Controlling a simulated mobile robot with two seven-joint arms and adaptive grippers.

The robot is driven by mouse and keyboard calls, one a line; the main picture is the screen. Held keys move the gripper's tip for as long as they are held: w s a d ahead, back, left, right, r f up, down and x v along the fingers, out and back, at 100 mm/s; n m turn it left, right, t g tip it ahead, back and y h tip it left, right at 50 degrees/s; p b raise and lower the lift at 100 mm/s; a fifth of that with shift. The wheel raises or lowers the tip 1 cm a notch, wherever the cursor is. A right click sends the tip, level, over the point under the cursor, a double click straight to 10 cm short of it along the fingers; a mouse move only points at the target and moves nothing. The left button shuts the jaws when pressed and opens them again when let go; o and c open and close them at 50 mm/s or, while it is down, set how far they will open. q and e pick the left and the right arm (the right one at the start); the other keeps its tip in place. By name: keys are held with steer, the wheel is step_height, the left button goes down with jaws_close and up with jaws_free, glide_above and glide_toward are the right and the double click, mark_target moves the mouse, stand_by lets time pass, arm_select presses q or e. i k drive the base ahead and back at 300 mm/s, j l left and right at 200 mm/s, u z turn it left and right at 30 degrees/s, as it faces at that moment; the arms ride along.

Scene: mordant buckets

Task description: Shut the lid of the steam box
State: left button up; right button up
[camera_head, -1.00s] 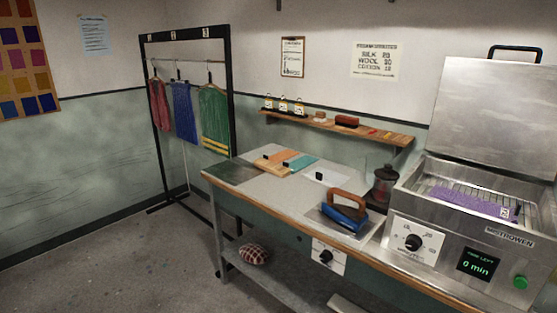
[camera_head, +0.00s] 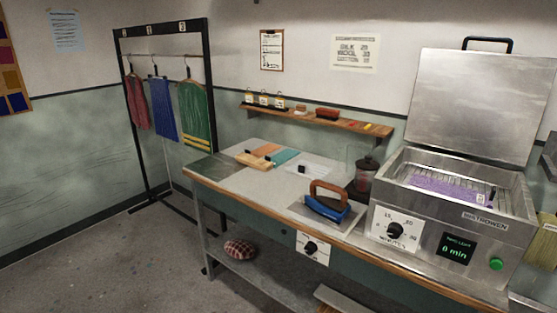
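The steam box (camera_head: 405,258) is a steel box at the right end of the workbench. Its lid (camera_head: 470,100) stands open, tilted up at the back, with a black handle (camera_head: 488,40) on its top edge. Inside, a purple cloth (camera_head: 445,188) lies on a wire rack. The front has a dial (camera_head: 394,230), a dark display (camera_head: 457,249) reading 0 min, and a green button (camera_head: 496,264). Neither of my grippers is in view.
On the workbench (camera_head: 235,180) are a blue iron (camera_head: 328,205) on a plate, a dark jar (camera_head: 366,176) and cloth swatches (camera_head: 257,158). A shelf (camera_head: 320,122) runs along the wall behind. A garment rack (camera_head: 120,110) stands left. Floor at front left is clear.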

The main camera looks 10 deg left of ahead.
mark_target(489, 106)
steer(key=i+l+z, duration=0.5)
steer(key=i+z, duration=0.15)
steer(key=i, duration=0.15)
steer(key=i+l+z, duration=0.1)
steer(key=i+z, duration=0.25)
